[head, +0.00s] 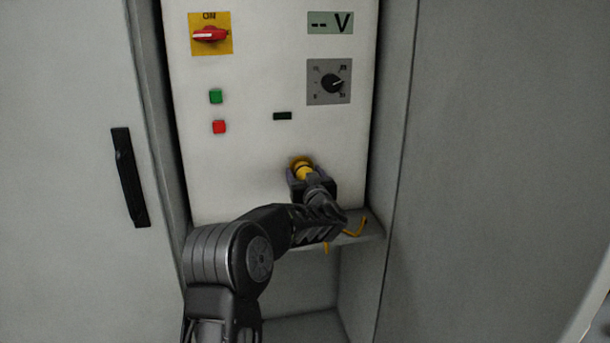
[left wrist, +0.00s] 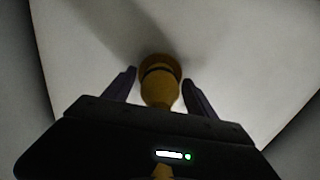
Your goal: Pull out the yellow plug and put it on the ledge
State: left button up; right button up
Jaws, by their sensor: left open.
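The yellow plug (head: 304,173) sits in a socket low on the white panel. It also shows in the left wrist view (left wrist: 159,91), upright in the picture, with a dark ring near the panel end. My left gripper (head: 303,175) is at the plug. In the left wrist view its two fingers (left wrist: 159,88) stand open on either side of the plug, with a gap on both sides. The ledge (head: 371,229) is just below the panel, partly hidden by my left arm. My right gripper is not in view.
Above on the panel are a red rotary switch (head: 210,34), a green button (head: 216,96), a red button (head: 219,127), a dial (head: 330,82) and a voltage display (head: 331,22). A yellow cable (head: 357,228) hangs over the ledge. Grey cabinet walls flank the panel; a black handle (head: 130,176) is at left.

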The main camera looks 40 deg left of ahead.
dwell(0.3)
pick_arm(q)
grip_shut()
dwell(0.6)
jog(key=shift+s+d, duration=0.1)
jog(key=shift+d, duration=0.05)
jog(key=shift+b+v, duration=0.45)
jog(key=shift+v, duration=2.35)
